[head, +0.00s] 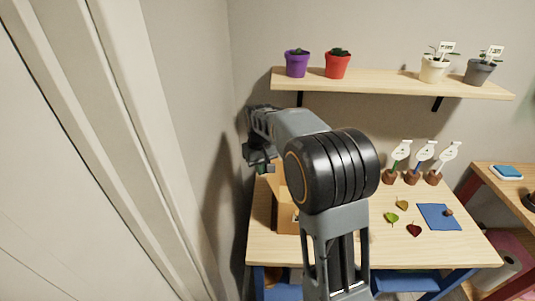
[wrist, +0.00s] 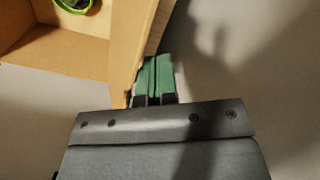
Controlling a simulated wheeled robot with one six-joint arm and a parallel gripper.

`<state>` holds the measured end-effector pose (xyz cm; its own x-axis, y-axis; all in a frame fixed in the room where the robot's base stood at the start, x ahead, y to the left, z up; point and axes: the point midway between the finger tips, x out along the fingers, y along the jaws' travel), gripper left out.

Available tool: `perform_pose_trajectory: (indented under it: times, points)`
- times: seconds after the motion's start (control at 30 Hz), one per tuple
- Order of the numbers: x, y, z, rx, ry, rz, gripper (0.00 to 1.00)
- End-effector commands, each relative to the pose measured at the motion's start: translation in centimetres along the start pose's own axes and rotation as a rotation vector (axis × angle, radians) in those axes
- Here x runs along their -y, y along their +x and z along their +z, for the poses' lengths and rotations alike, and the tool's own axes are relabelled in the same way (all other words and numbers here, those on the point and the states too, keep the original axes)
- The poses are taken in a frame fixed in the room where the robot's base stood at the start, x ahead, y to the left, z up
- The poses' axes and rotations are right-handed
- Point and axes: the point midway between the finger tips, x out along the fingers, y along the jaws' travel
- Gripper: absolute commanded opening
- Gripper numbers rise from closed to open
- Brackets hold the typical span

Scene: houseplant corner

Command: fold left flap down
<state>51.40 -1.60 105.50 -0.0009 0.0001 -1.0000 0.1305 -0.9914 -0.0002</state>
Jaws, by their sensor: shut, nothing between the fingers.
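A cardboard box (head: 288,219) stands on the left part of the table, largely hidden behind my arm in the head view. My gripper (head: 259,167) is at the box's left side in the head view. In the wrist view its green fingers (wrist: 155,75) are shut and empty, close beside the panel's outer face. I cannot tell whether they touch it.
A green-rimmed round item (wrist: 73,5) shows at the wrist view's top. Several small leaves (head: 391,217) and a blue cloth (head: 438,217) lie on the table (head: 350,250). Small pots with labels (head: 412,178) stand behind. A shelf (head: 390,88) with potted plants hangs above. The wall is close at left.

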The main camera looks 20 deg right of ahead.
Motion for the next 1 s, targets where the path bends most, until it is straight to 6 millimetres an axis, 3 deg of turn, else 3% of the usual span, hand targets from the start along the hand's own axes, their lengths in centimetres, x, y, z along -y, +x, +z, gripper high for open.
perform_pose_trajectory:
  times: [1.0]
  points:
    - [-5.6,0.0,3.2,-0.001,0.002,0.000,0.00]
